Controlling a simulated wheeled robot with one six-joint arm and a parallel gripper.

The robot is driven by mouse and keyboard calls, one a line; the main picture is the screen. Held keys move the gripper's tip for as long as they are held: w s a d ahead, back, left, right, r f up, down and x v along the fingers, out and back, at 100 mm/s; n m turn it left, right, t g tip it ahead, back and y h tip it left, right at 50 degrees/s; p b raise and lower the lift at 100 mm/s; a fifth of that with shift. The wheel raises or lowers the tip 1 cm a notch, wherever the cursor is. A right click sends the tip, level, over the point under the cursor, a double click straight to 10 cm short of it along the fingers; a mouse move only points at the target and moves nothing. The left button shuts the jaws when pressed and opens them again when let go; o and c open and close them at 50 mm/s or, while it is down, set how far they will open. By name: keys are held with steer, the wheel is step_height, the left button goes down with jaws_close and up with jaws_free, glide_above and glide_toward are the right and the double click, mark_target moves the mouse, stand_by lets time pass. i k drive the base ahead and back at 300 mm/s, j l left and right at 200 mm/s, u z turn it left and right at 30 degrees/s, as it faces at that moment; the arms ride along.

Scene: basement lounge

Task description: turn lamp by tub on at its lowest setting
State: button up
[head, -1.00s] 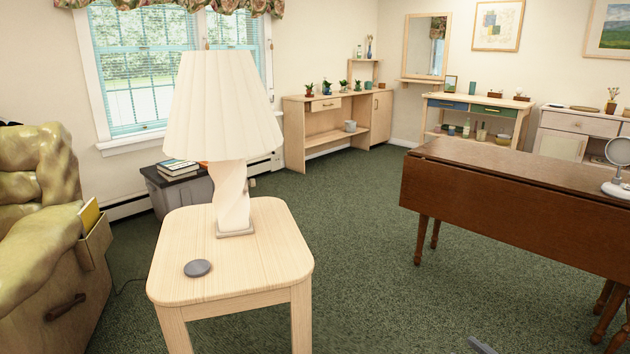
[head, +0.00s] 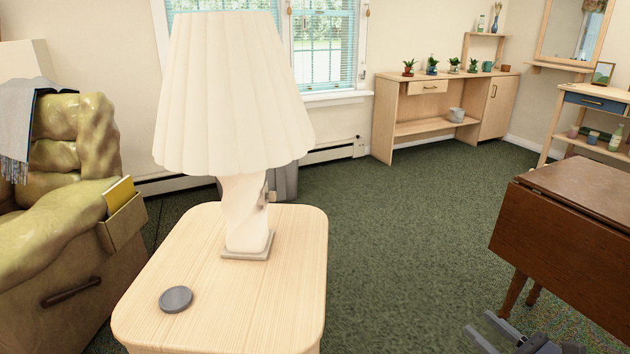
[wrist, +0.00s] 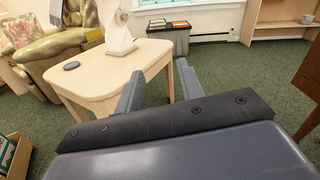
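The lamp (head: 235,95) has a pleated cream shade and a twisted white base on a square foot. It stands upright on the pale wooden side table (head: 215,290). A small knob-like part (head: 268,196) shows on the right side of its base. I see no clear glow in the shade. The grey tub (head: 286,182) is on the floor behind the lamp, mostly hidden. My gripper (wrist: 160,84) is open and empty, in front of the table and apart from the lamp.
A grey disc (head: 176,299) lies on the table's near left. A green armchair (head: 60,220) stands close on the left. A brown drop-leaf table (head: 575,215) is on the right. Green carpet is clear between the tables. A shelf unit (head: 430,105) stands at the back.

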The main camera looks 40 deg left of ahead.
mark_target(272, 196)
steer(key=i+j+u, duration=0.1)
steer(key=i+u, duration=0.4)
steer(key=i+l+u, duration=0.1)
steer(key=i+u, duration=0.4)
steer(key=i+l+u, duration=0.3)
steer(key=i+u, duration=0.2)
steer(key=i+l+u, duration=0.15)
steer(key=i+u, duration=0.25)
